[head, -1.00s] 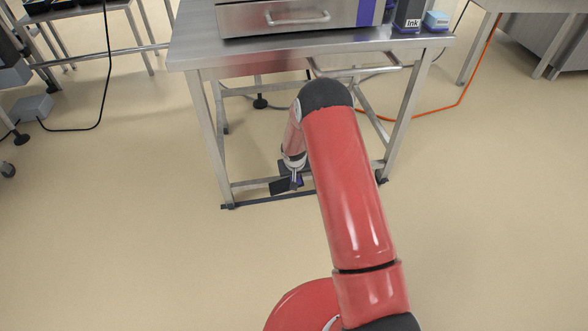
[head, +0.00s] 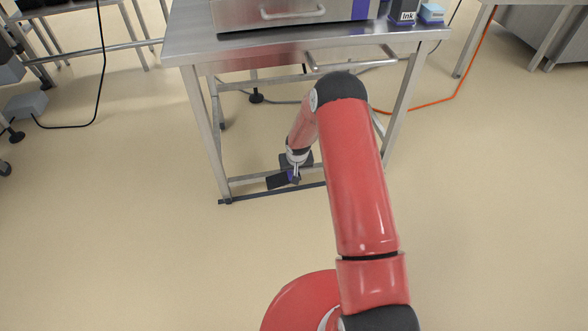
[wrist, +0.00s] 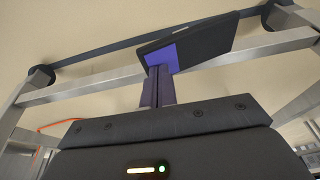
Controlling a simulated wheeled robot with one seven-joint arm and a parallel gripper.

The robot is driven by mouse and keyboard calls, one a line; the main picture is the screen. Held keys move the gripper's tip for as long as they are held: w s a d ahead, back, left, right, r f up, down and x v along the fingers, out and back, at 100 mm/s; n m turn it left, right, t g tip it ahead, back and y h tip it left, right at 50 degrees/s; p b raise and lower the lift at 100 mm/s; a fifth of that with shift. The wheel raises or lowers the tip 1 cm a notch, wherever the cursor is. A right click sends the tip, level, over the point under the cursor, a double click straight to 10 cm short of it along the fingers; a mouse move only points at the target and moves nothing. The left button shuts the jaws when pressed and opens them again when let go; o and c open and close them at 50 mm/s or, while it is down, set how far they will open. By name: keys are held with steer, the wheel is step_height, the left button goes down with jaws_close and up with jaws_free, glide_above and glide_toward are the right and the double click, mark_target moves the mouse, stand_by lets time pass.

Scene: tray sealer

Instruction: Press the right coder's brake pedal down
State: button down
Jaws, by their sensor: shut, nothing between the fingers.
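The brake pedal is a dark flat plate (head: 277,182) with a purple patch, low at the front of the steel stand under the tray sealer. In the wrist view the pedal (wrist: 210,38) lies slightly tilted across the steel lower rail. My gripper (head: 296,178) is shut and empty, reaching down to the pedal's purple end. In the wrist view its fingertips (wrist: 158,70) are together and overlap the purple patch. They look in contact with it or very close; I cannot tell how firmly. The gripper's fingers hide part of the patch.
The steel stand (head: 190,50) carries the tray sealer (head: 270,12), an ink box (head: 404,12) and a blue-and-white item (head: 431,13). An orange cable (head: 440,105) runs on the floor at right. The floor in front is clear.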

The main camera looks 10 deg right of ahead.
steer(key=shift+d, duration=0.1)
steer(key=shift+d+f+y, duration=0.65)
steer(key=shift+d+y, duration=0.1)
steer(key=shift+y, duration=0.45)
steer(key=shift+d+f+m+y+b, duration=0.3)
steer(key=shift+f+y+b, duration=0.2)
steer(key=shift+y+b, duration=0.45)
steer(key=shift+f, duration=0.1)
steer(key=shift+d, duration=0.15)
